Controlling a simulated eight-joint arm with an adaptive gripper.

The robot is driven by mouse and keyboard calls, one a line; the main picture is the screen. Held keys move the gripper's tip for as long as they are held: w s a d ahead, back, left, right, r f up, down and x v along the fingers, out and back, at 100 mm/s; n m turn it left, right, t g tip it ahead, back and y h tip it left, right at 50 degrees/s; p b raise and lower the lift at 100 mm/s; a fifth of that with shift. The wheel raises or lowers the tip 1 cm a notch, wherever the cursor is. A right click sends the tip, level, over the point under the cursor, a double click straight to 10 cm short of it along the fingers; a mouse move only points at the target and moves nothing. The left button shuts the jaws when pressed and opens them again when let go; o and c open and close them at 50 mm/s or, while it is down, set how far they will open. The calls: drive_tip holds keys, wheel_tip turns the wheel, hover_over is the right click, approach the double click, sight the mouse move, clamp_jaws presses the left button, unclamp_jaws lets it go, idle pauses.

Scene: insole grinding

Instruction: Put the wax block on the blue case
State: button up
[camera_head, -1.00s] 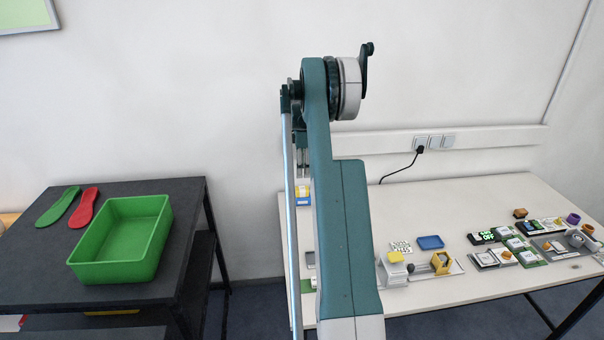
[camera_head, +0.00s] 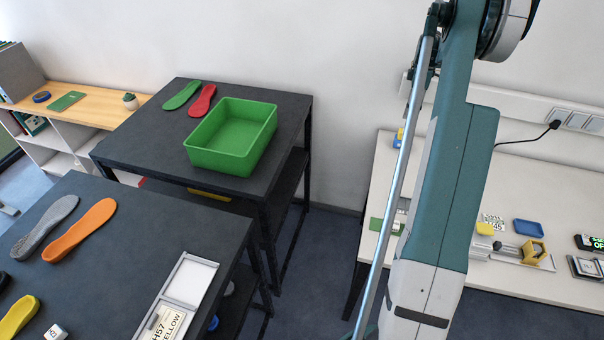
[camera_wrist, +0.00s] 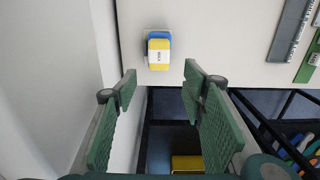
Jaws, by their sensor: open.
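A yellow block with a white label (camera_wrist: 159,55) is on the white table in the wrist view, against a blue piece (camera_wrist: 158,36); I cannot tell whether it rests on it or beside it. They also show small in the head view, as a yellow and blue item (camera_head: 400,136) partly behind my arm. The label is too small to read, so I cannot confirm it is the wax block. A flat blue tray-like case (camera_head: 528,228) lies further right on that table. My gripper (camera_wrist: 159,80) is open and empty, the yellow block showing beyond its fingertips.
The white table (camera_head: 520,185) also carries a small fixture (camera_head: 510,252) and several devices at right. A dark table at left holds a green bin (camera_head: 231,140) and insoles. A nearer dark table holds more insoles and a labelled tray (camera_head: 180,300).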

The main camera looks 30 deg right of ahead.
drive_tip(key=w+a+r+m+t+h, duration=0.1)
drive_tip(key=w+a+r, duration=0.1)
drive_tip(key=a+r, duration=0.65)
drive_tip(key=w+a+r+m, duration=0.1)
drive_tip(key=a+r, duration=0.4)
drive_tip(key=a, duration=0.6)
drive_tip(key=s+a+r+m+t, duration=0.1)
drive_tip(key=s+a+r, duration=0.15)
drive_tip(key=a, duration=0.45)
drive_tip(key=s+a+r, duration=0.1)
drive_tip(key=a+r, duration=0.3)
drive_tip(key=a, duration=0.4)
drive_tip(key=s+a+r+m+t, duration=0.1)
drive_tip(key=a+r, duration=0.2)
drive_tip(key=a, duration=0.4)
drive_tip(key=s+a+r+m+t, duration=0.1)
drive_tip(key=s+a, duration=0.5)
drive_tip(key=a, duration=0.4)
drive_tip(key=s+a+r+m+t, duration=0.1)
drive_tip(key=s+a, duration=0.5)
drive_tip(key=a, duration=0.3)
drive_tip(key=s+a+f+m+t, duration=0.1)
drive_tip(key=s+a+f, duration=0.2)
drive_tip(key=s+a, duration=0.3)
drive_tip(key=s+a+f+m+t+y, duration=0.1)
drive_tip(key=s+a+f+m, duration=0.1)
drive_tip(key=s+a+f, duration=0.2)
drive_tip(key=s+a, duration=0.3)
drive_tip(key=s, duration=0.1)
drive_tip(key=shift+s, duration=0.3)
